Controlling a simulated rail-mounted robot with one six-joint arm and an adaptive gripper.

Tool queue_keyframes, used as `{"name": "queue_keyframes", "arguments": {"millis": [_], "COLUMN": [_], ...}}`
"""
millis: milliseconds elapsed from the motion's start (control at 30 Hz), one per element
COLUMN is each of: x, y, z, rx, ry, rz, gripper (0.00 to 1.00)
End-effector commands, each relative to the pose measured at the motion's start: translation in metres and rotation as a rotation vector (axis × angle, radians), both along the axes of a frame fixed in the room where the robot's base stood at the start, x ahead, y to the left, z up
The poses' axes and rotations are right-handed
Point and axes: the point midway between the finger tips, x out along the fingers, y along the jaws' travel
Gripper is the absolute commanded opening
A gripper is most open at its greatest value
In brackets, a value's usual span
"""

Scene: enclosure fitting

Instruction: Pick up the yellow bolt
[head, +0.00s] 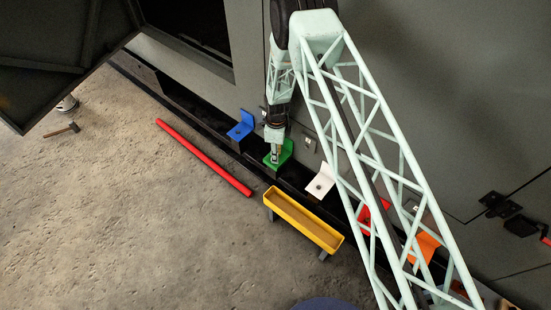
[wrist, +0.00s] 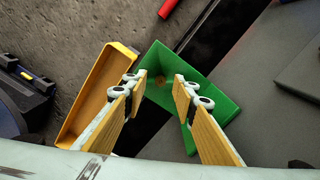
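I cannot make out a yellow bolt with certainty in either view. My gripper (head: 275,157) is over the green bracket (head: 287,153) in the head view. In the wrist view my gripper (wrist: 159,83) is open, its two fingers apart with nothing visible between them. The green bracket (wrist: 195,68) lies beyond the fingertips. A small brownish spot on its face shows between them; whether it is a hole or a bolt I cannot tell. The yellow tray (head: 320,238) stands in front of the bracket and looks empty; it also shows in the wrist view (wrist: 70,132).
A blue bracket (head: 241,130) stands left of the green one. A white bracket (head: 320,181), a red one and an orange one (head: 427,246) stand to the right, partly behind my arm. A red bar (head: 204,157) and a hammer (head: 63,130) lie on the floor.

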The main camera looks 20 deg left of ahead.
Motion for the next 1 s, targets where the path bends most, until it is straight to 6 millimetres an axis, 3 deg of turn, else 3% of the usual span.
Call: {"name": "queue_keyframes", "arguments": {"millis": [567, 867, 1000], "x": [0.0, 0.0, 0.0], "y": [0.0, -0.0001, 0.0], "z": [-0.0016, -0.0016, -0.0016], "rx": [0.0, 0.0, 0.0], "ry": [0.0, 0.0, 0.0], "rz": [0.0, 0.0, 0.0], "gripper": [0.26, 0.02, 0.01]}}
